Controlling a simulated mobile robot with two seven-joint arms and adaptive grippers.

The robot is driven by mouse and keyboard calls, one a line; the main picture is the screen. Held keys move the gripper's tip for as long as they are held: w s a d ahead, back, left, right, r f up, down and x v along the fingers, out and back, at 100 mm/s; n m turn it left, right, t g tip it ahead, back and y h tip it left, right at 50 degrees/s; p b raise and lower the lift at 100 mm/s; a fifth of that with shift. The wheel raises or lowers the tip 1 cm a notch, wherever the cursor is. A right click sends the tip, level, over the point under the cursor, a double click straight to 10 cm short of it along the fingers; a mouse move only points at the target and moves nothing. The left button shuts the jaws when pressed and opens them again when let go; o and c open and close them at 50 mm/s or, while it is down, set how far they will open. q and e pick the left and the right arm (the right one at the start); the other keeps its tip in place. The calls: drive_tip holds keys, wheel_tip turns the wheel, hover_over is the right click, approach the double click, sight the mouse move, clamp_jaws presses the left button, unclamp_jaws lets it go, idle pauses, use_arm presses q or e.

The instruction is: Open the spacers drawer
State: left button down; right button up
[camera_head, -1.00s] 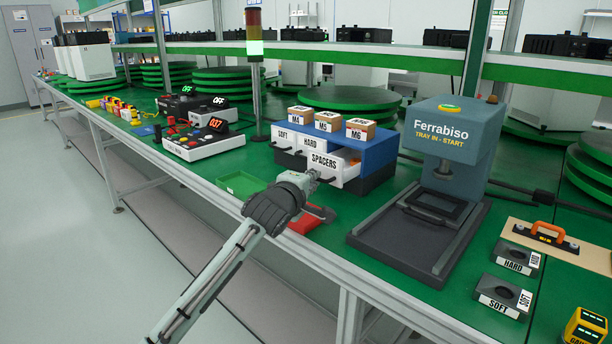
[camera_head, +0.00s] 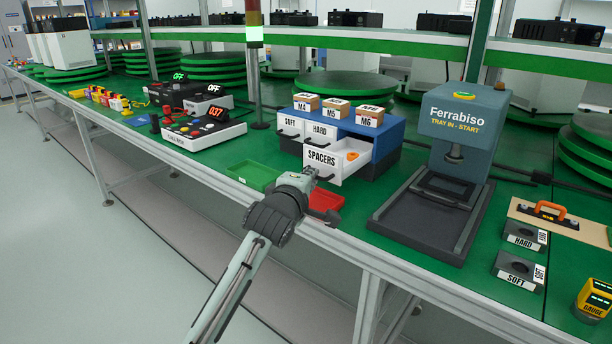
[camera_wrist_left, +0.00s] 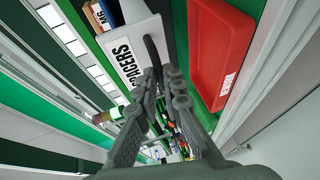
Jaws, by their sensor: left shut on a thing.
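The white SPACERS drawer (camera_head: 345,171) stands pulled out of the blue-topped drawer unit (camera_head: 384,138), and an orange piece (camera_head: 352,156) shows inside it. My left gripper (camera_head: 308,178) is at the drawer's front, shut on its dark handle. In the left wrist view, the fingers (camera_wrist_left: 163,82) close around the black handle (camera_wrist_left: 153,50), beside the SPACERS label (camera_wrist_left: 125,62). The fingers hide part of the handle. My right gripper is not in view.
A red tray (camera_head: 325,201) lies just below the open drawer, close to my gripper. A green tray (camera_head: 253,175) lies to its left. The Ferrabiso press (camera_head: 462,125) stands to the right.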

use_arm(q)
drive_tip(key=shift+s+d+f, duration=0.1)
drive_tip(key=shift+d+f, duration=0.05)
drive_tip(key=c, duration=1.8)
unclamp_jaws()
drive_tip(key=shift+o, duration=0.8)
drive_tip(key=v, duration=1.2)
